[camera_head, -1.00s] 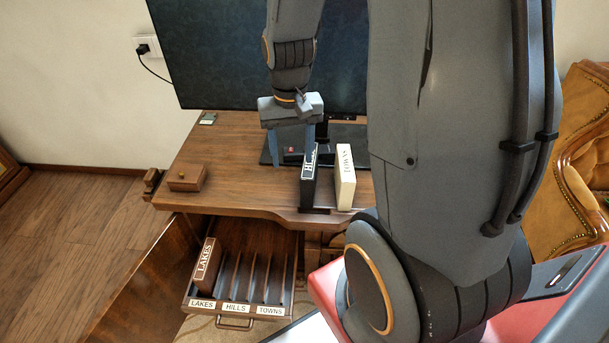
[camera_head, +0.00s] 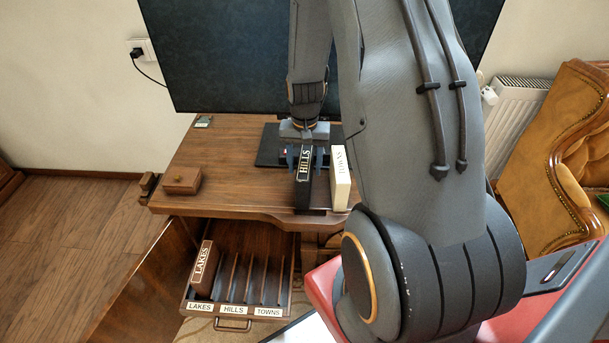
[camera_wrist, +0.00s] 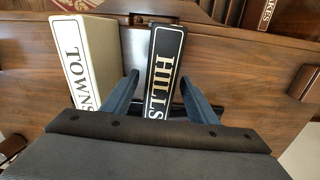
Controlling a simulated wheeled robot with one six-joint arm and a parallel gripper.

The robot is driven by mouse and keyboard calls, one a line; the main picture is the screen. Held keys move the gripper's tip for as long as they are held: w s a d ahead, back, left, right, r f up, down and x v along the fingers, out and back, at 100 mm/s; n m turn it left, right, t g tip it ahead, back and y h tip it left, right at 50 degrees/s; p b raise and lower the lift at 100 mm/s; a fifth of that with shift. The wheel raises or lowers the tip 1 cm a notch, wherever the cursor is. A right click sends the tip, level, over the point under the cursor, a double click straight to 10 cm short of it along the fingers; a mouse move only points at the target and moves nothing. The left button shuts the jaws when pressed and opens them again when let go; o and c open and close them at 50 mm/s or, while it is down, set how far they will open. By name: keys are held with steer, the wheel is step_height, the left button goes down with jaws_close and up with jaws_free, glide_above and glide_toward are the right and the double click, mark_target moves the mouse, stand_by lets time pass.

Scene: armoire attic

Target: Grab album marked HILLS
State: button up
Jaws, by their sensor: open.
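The HILLS album (camera_head: 303,178) is black with white lettering and stands upright on the wooden desk. In the wrist view the HILLS album (camera_wrist: 165,70) lies between the two blue-grey fingers of my gripper (camera_wrist: 163,95). My gripper (camera_head: 306,155) is open, with a finger on either side of the album and visible gaps beside it. The cream TOWNS album (camera_head: 340,180) stands just to the right of HILLS in the head view. In the wrist view TOWNS (camera_wrist: 90,60) is on the left, outside the left finger.
An open drawer (camera_head: 233,310) below the desk has slots labelled LAKES, HILLS and TOWNS. The brown LAKES album (camera_head: 204,265) sits in its left slot. A small wooden box (camera_head: 182,180) is on the desk's left. A large dark screen (camera_head: 220,60) stands behind.

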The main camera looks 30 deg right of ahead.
steer(key=shift+f, duration=1.45)
jaws_close()
steer(key=shift+r, duration=0.1)
